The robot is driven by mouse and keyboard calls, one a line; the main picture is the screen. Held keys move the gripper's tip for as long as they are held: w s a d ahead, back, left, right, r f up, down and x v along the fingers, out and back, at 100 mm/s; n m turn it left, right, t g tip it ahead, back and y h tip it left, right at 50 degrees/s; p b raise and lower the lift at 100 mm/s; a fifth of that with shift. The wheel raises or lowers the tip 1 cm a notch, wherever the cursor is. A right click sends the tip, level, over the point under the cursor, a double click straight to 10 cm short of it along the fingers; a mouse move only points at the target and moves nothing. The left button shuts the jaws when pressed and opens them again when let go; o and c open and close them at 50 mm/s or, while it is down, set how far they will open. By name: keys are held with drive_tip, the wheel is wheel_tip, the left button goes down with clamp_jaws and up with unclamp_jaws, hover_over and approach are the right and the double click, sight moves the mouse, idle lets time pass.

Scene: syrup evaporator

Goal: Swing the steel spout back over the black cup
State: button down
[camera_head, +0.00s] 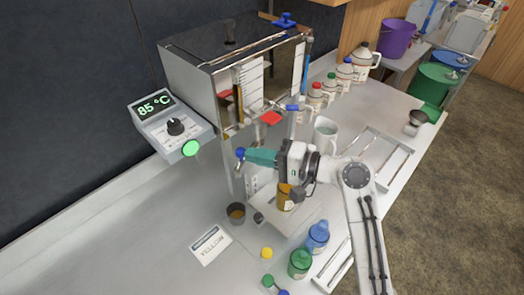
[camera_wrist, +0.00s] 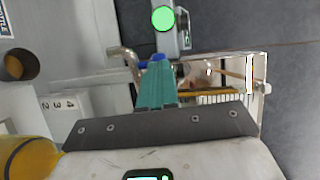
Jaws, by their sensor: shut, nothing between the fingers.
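The steel spout (camera_wrist: 122,54) is a curved bright pipe in the wrist view, close by the tip of my gripper. In the head view I cannot make it out clearly beside my gripper. My gripper (camera_head: 247,156) has teal fingers, shut and empty; in the wrist view its fingertips (camera_wrist: 153,72) end at a small blue part (camera_wrist: 152,61). I cannot tell whether they touch the blue part or the spout. The black cup (camera_head: 236,214) stands on the bench below and slightly left of the fingertips, with amber inside. It also shows at the left of the wrist view (camera_wrist: 20,66).
The steel evaporator box (camera_head: 190,72) and its 85 °C control unit (camera_head: 171,125) stand behind. An amber container (camera_head: 285,197) is close under my wrist. Green (camera_head: 299,264) and blue (camera_head: 317,236) jars stand in front. The bench left of the cup is mostly clear.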

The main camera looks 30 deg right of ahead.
drive_tip(key=shift+w+a+m+t+h+p, duration=0.4)
drive_tip(key=shift+a+m+t+h+p, duration=0.1)
drive_tip(key=shift+a+h+p, duration=0.1)
drive_tip(key=shift+w+a+m+t+h+p, duration=0.35)
drive_tip(key=shift+a+m+t+h+p, duration=0.15)
drive_tip(key=shift+p, duration=0.1)
